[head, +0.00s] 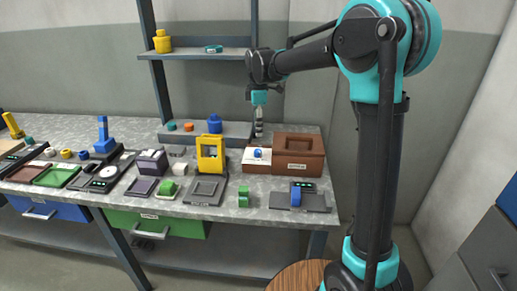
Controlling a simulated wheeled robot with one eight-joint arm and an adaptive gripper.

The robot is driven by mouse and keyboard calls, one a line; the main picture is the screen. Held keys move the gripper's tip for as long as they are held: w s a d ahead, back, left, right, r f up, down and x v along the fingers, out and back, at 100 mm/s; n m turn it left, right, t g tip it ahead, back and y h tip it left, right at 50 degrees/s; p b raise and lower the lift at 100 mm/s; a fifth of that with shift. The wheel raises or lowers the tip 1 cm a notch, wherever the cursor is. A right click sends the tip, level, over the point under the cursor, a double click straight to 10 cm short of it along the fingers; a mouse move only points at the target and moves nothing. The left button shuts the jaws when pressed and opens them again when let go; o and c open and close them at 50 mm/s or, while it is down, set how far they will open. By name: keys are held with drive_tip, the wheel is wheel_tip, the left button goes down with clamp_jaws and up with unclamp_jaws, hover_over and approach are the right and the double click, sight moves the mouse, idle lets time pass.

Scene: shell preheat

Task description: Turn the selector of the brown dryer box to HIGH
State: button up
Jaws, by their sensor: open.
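The selector's setting and any markings are too small to read. My gripper (259,132) points down just above and behind the blue knob, apart from it as far as I can tell. Its fingers are small and dark in this view. It holds nothing that I can see.
A yellow frame (211,155) stands left of the dryer box. A green block (243,197) and a dark device with a blue part (300,195) lie in front. A shelf (205,54) runs above the bench. Several trays and tools fill the left side.

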sight(258, 150)
drive_tip(key=f, duration=1)
drive_tip(key=shift+w+f, duration=0.25)
drive_tip(key=shift+f, duration=0.1)
drive_tip(key=shift+c, duration=0.2)
clamp_jaws()
